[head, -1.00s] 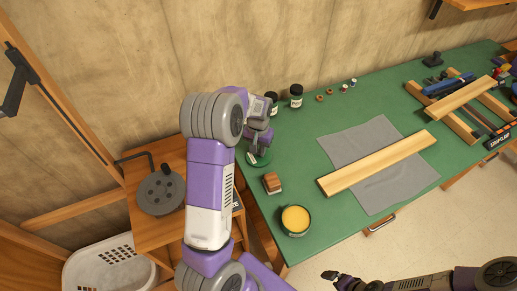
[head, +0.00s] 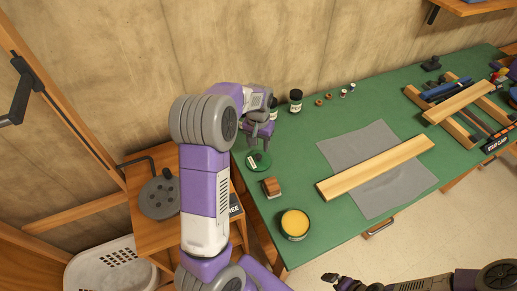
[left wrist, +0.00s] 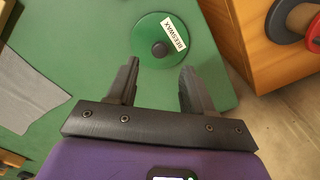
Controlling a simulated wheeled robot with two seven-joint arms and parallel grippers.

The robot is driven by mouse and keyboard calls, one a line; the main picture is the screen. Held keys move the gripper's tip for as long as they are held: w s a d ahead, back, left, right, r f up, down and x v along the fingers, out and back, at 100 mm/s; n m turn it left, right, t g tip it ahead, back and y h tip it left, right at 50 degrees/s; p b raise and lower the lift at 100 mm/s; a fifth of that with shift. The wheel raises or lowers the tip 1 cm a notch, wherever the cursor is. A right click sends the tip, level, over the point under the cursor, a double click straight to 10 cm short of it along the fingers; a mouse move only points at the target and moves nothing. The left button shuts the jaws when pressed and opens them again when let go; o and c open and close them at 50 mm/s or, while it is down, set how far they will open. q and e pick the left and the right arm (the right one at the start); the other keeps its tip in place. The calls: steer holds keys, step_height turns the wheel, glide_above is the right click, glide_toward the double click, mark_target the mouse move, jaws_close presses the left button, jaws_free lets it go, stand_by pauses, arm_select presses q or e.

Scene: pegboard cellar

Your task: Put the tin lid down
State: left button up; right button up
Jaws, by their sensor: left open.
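The tin lid (head: 258,161) is a round green disc with a dark knob and a white label. It lies flat on the green bench top (head: 310,125) near its left end. In the left wrist view the lid (left wrist: 150,48) reads BEESWAX. My left gripper (left wrist: 159,74) is open and empty, with the lid ahead of its fingertips and apart from them. In the head view the left gripper (head: 260,136) is just above the lid. The open tin (head: 294,224) of yellow wax stands nearer the front edge. My right gripper (head: 338,279) is low at the bottom; its jaws are unclear.
A wooden block (head: 271,187) sits between lid and tin. Dark jars (head: 296,100) stand behind. A grey cloth (head: 348,146) with a wooden board (head: 375,168) across it lies to the right. A lower wooden stand with a grey reel (head: 159,197) is left of the bench.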

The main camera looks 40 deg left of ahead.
mark_target(259, 156)
arm_select(q)
step_height(259, 156, up, 6)
steer(key=shift+f+p, duration=0.1)
steer(key=shift+p, duration=0.45)
